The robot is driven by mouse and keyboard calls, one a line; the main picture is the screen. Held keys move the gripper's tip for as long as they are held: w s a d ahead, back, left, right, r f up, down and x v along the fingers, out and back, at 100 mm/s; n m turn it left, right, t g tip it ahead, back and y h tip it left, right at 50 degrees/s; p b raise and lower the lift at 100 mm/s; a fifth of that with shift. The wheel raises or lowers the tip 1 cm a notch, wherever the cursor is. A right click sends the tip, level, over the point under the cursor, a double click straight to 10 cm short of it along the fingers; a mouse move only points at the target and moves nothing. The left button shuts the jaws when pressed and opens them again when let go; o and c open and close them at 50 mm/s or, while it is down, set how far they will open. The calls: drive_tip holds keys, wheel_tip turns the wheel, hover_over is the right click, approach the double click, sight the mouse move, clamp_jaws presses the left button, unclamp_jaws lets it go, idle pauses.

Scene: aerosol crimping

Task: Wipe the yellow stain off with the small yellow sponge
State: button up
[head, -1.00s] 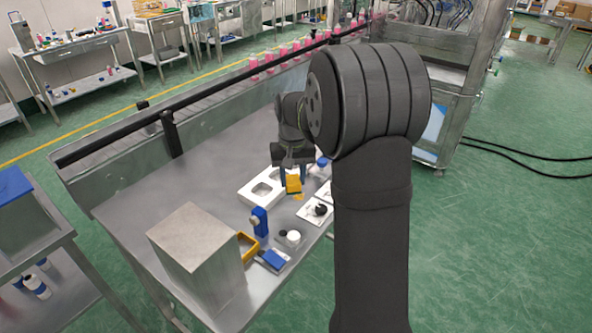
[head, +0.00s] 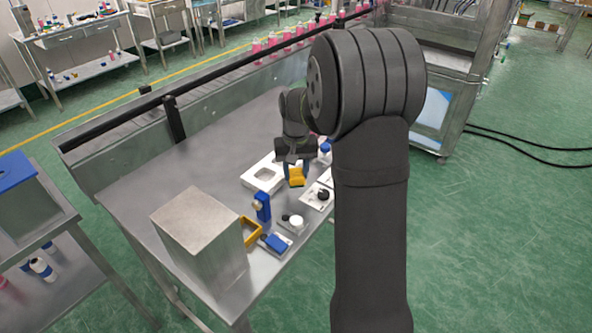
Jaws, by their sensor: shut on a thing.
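My gripper (head: 296,172) points down over the metal table and is shut on the small yellow sponge (head: 296,178). The sponge is low, at or just above the tabletop, beside the right edge of a white frame-like tray (head: 250,179). I cannot tell whether it touches the table. No yellow stain stands out clearly from the sponge now; the spot under it is hidden.
A white card with a black part (head: 311,200) lies right of the sponge, and a blue-capped bottle (head: 325,152) stands behind. A blue device (head: 263,206), yellow tray (head: 258,236), blue pad (head: 277,242) and metal box (head: 195,220) are nearer. The table's left part is bare.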

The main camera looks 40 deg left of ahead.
drive_tip(key=shift+f, duration=1)
drive_tip(key=shift+w, duration=0.1)
drive_tip(key=shift+w+r, duration=0.1)
drive_tip(key=shift+w, duration=2.85)
drive_tip(key=shift+s+f, duration=0.15)
drive_tip(key=shift+s, duration=0.7)
drive_tip(key=shift+s+f, duration=0.15)
drive_tip(key=shift+s, duration=2.15)
drive_tip(key=shift+w+r, duration=0.2)
drive_tip(key=shift+w, duration=0.65)
drive_tip(key=shift+w+r, duration=0.15)
drive_tip(key=shift+w, duration=0.65)
drive_tip(key=shift+w+f, duration=0.2)
drive_tip(key=shift+w, duration=1.3)
drive_tip(key=shift+f, duration=0.1)
